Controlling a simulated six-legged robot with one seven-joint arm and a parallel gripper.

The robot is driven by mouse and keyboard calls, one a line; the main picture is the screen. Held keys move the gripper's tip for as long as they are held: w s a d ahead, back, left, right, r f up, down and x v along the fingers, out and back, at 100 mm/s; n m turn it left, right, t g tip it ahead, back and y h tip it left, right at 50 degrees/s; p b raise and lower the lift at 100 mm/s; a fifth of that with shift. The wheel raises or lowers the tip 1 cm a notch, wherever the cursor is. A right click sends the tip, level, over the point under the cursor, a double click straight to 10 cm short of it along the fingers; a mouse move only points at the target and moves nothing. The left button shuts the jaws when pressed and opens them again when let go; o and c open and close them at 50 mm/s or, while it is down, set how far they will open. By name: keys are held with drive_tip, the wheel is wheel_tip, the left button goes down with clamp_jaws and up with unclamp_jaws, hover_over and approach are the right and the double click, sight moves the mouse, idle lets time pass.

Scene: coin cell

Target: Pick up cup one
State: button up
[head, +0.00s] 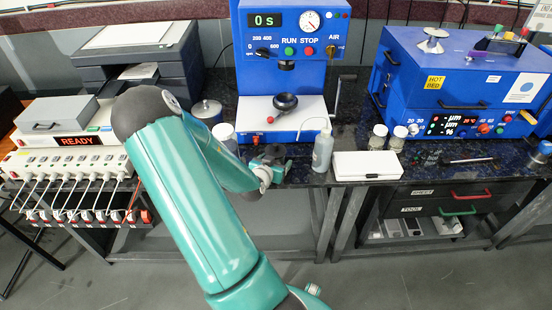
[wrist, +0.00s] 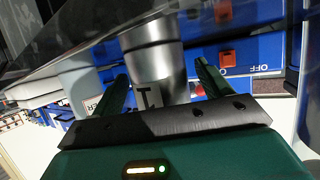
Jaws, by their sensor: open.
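A shiny metal cup (wrist: 152,62) with a dark "1" mark on its side stands between the two green fingers of my gripper (wrist: 160,76) in the wrist view. The fingers are spread, with a visible gap between each finger and the cup. The cup's lower and upper ends are not clearly seen. In the head view my gripper (head: 275,156) is at the front edge of the dark bench, in front of the blue press. I cannot make out cup one there.
The blue press (head: 284,80) stands behind my gripper. A grey bottle (head: 322,151) stands close to its right, then a white box (head: 367,165) and two small jars. A metal canister (head: 207,110) and a jar (head: 224,131) stand left, partly beside my arm.

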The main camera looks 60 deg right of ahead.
drive_tip(key=shift+d, duration=0.3)
drive_tip(key=shift+f, duration=0.1)
drive_tip(key=c, duration=1.3)
drive_tip(key=shift+r, duration=0.2)
